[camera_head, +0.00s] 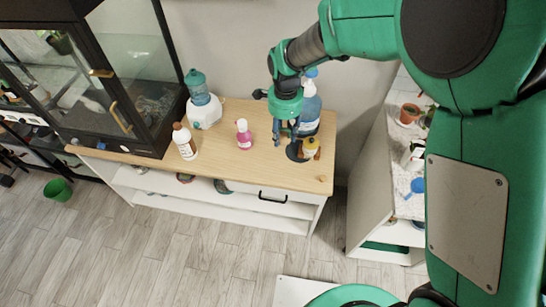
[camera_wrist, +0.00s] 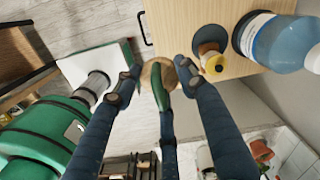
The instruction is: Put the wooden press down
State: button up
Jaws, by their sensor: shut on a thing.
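The wooden press (camera_wrist: 150,72) is a round, light-brown wooden piece in the wrist view, partly hidden by my gripper's fingers. My gripper (camera_wrist: 159,80) is shut on it, with dark blue fingers at either side and a green-tipped finger across it. In the head view my gripper (camera_head: 284,135) hangs over the right part of the wooden cabinet top (camera_head: 262,172).
Close to my gripper stand a large blue bottle (camera_head: 309,108) and a small yellow-topped bottle (camera_head: 310,146) beside a dark round piece (camera_head: 294,152).

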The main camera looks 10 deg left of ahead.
jog(key=s+f, duration=0.1)
jog(key=f, duration=0.6)
jog(key=s+d+f, duration=0.1)
jog(key=f, duration=1.5)
jog(key=shift+s+d+f, duration=0.15)
jog(key=shift+s+d, duration=0.05)
jog(key=shift+s, duration=0.2)
jog(key=b, duration=0.1)
send_over(273, 157)
jog(key=shift+w+f, duration=0.15)
jog(key=shift+f, duration=0.6)
jog(key=shift+f, duration=0.1)
jog(key=shift+f, duration=1.65)
jog(key=shift+f+b, duration=0.15)
jog(key=shift+b, duration=0.2)
